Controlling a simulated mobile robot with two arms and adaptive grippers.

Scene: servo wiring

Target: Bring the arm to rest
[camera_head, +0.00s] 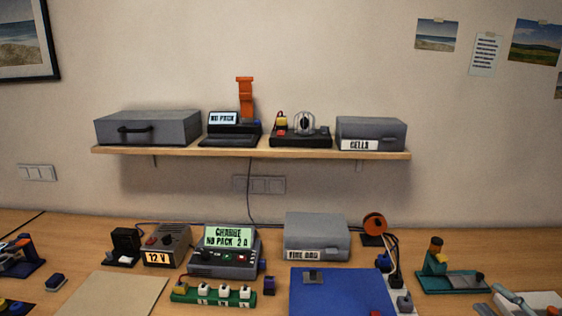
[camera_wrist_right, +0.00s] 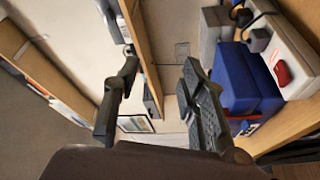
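My right gripper (camera_wrist_right: 160,70) shows in the right wrist view. Its two dark fingers stand well apart with nothing between them, so it is open and empty. The wrist view is tilted, with the wall and the shelf edge behind the fingers. I cannot make out either gripper clearly in the head view. My left gripper is not in view.
A wooden shelf (camera_head: 270,153) on the wall carries grey boxes and devices. The table below holds a charger (camera_head: 225,258), a grey box (camera_head: 317,240), a blue mat (camera_head: 335,292), a green terminal strip (camera_head: 213,298) and a beige board (camera_head: 115,295).

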